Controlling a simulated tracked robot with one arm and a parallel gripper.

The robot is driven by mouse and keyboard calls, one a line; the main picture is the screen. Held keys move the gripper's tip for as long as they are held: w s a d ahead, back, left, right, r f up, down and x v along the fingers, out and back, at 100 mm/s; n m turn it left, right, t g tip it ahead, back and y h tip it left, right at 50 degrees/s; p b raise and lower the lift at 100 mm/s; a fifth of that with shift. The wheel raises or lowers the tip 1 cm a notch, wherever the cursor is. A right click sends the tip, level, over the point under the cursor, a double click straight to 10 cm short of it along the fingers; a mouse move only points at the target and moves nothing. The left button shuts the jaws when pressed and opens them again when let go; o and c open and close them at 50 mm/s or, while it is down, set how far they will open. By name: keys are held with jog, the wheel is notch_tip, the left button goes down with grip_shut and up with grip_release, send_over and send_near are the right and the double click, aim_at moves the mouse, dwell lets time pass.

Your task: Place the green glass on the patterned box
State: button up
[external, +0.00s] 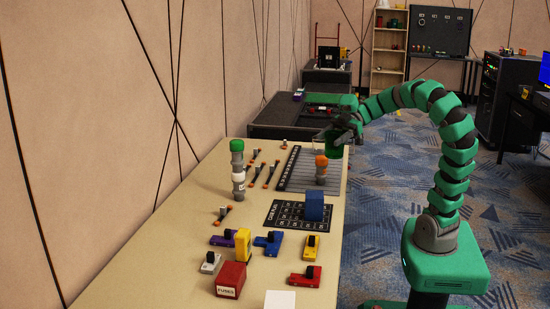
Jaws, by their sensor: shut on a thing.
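The green glass (334,151) is at the far right end of the long beige table, at my gripper. My gripper (341,136) is at the top of the glass and is shut on it. The fingers are dark and small here, so their exact contact is hard to see. Whether the glass touches the surface below cannot be told. I cannot clearly identify a patterned box. A blue block (314,206) sits on a dark printed mat (283,215) nearer the camera. A dark case (268,122) stands beyond the table's far end.
A clear glass (319,142) stands just left of the green one. A grey ribbed panel (297,172) carries an orange-topped post (321,168). A green-topped post (237,165) stands left. Several coloured switches, a red fuse box (231,280) and a white block (280,299) occupy the near table (160,255).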

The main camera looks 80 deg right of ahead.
jog(key=w+a+r+n+g+p, duration=0.1)
jog(key=w+a+p, duration=0.15)
jog(key=a, duration=0.65)
jog(key=w+a+r+y+p, duration=0.15)
jog(key=w+a, duration=0.25)
jog(key=a, duration=0.5)
jog(key=w+a+r+n+g+p, duration=0.1)
jog(key=w+a+p, duration=0.15)
jog(key=a, duration=0.75)
jog(key=s+a+f+n+g+p, duration=0.1)
jog(key=s+a+f+p, duration=0.15)
jog(key=s+a, duration=0.6)
jog(key=s+a+f+p, duration=0.2)
jog(key=s+a+f, duration=0.15)
jog(key=a, duration=1.05)
notch_tip(320, 180, down, 6)
jog(key=shift+y, duration=0.25)
jog(key=shift+w+d+f+b+x, duration=0.1)
jog(key=shift+w+d+b+x, duration=0.4)
jog(key=shift+x, duration=2.3)
jog(key=shift+w+d+f+b+x, duration=0.1)
jog(key=shift+w+b+x, duration=0.8)
jog(key=shift+x, duration=1.95)
jog(key=shift+w+d+f+b+x, duration=0.1)
jog(key=shift+w+d+b+x, duration=0.55)
jog(key=shift+x, duration=2.15)
jog(key=shift+s+a+r, duration=0.1)
jog(key=shift+s+a, duration=0.15)
jog(key=shift+a, duration=0.1)
